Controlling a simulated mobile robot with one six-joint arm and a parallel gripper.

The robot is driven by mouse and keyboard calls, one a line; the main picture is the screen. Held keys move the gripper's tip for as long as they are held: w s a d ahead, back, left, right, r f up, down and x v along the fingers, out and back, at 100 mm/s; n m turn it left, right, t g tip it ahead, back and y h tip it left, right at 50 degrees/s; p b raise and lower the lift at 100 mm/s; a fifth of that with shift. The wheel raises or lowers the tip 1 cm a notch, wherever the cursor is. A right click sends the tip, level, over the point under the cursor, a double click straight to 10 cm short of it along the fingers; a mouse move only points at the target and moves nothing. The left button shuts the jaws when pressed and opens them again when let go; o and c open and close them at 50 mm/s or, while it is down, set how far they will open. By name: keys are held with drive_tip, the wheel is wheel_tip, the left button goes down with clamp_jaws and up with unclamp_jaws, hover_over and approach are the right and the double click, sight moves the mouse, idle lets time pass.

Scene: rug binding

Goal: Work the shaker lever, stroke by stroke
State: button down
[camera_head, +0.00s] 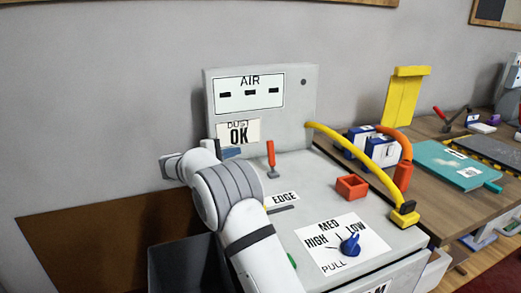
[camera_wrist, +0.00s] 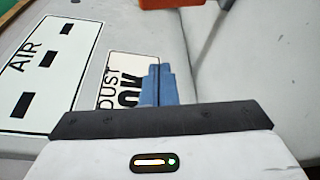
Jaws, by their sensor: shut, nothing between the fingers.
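An upright lever with an orange grip (camera_head: 271,153) stands on the grey machine's top (camera_head: 330,195), just behind the EDGE label (camera_head: 285,198). No label in view names it as the shaker. My gripper (camera_head: 232,153) is left of the lever and apart from it, in front of the machine's upright panel below the DUST OK sign (camera_head: 240,132). In the wrist view my blue fingers (camera_wrist: 161,72) are together and empty, covering part of that sign (camera_wrist: 127,80). An orange piece (camera_wrist: 170,3) is cut off at the top edge there; I cannot tell whether it is the lever's grip.
A red open box (camera_head: 351,187), a yellow hose (camera_head: 350,138) and a blue knob (camera_head: 350,244) on a dial plate are right of the lever. The AIR panel (camera_head: 249,92) stands behind. A wooden bench (camera_head: 425,125) with tools is at the right.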

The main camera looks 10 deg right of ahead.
sight(271, 153)
drive_tip(key=x, duration=1)
drive_tip(key=shift+d, duration=0.2)
drive_tip(key=s, duration=0.1)
drive_tip(key=s+r, duration=0.1)
drive_tip(key=s, duration=0.1)
drive_tip(key=shift+d+b, duration=0.1)
drive_tip(key=shift+b, duration=0.25)
drive_tip(key=shift+s+d+r, duration=0.1)
drive_tip(key=shift+s+r, duration=0.05)
drive_tip(key=shift+s, duration=0.3)
